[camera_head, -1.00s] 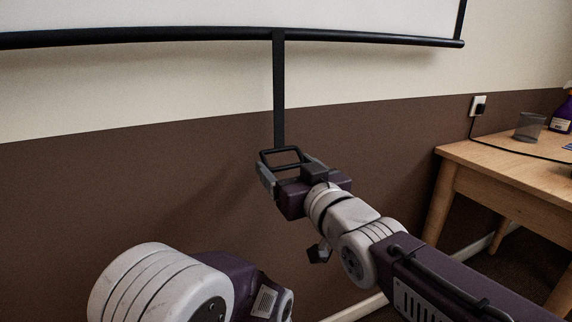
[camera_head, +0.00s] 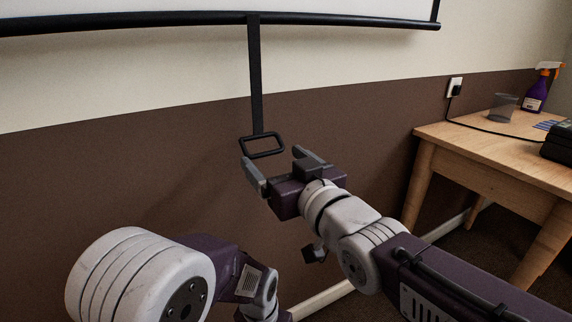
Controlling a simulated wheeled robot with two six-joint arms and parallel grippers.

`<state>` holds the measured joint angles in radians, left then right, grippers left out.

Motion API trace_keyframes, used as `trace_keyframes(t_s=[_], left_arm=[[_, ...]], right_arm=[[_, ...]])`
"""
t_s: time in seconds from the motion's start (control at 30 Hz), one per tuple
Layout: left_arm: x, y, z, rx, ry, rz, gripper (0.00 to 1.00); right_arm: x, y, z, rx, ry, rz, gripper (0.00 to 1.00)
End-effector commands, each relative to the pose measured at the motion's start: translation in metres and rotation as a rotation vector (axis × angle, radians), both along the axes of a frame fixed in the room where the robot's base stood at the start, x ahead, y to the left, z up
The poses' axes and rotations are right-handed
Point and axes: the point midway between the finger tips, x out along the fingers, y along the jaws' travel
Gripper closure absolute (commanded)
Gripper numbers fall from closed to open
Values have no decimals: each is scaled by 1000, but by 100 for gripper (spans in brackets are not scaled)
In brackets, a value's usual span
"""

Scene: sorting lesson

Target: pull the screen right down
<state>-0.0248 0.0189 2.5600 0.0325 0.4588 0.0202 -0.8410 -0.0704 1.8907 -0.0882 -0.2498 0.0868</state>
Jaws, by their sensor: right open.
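The screen (camera_head: 330,6) shows as a white strip along the top, with a black bar (camera_head: 150,19) at its lower edge. A black strap (camera_head: 256,80) hangs from the bar and ends in a black rectangular pull handle (camera_head: 262,146). My right gripper (camera_head: 273,168) is open, with its two fingers apart just below and in front of the handle. No grip on the handle shows; whether a finger touches it I cannot tell. Part of my left arm shows at the lower left; its gripper is not clearly visible.
A wooden table (camera_head: 490,160) stands at the right, with a mesh cup (camera_head: 503,107), a purple spray bottle (camera_head: 535,95) and a black device (camera_head: 558,145) on it. A cable runs from a wall socket (camera_head: 454,88) across the table.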

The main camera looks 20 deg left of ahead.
Motion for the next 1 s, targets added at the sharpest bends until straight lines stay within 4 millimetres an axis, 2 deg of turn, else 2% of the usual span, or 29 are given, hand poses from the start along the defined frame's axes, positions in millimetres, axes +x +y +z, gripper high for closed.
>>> trace_keyframes(t_s=[0.1,0.3,0.77,0.87,0.93,0.97,1.0], left_arm=[[0,0,11,0,0,0,64],[0,0,18,0,0,0,64],[0,0,17,0,0,0,64],[0,0,27,0,0,0,64],[0,0,43,0,0,0,64],[0,0,51,0,0,0,64],[0,0,62,0,0,0,64]], right_arm=[[-16,-19,5,1,0,-1,14],[-33,-39,2,1,0,-1,14],[-34,-42,0,1,2,-2,14],[-19,-54,8,-1,3,-46,14],[13,-81,13,-18,21,-136,14],[30,-98,10,-34,39,-188,14],[53,-124,0,-60,77,-263,14]])
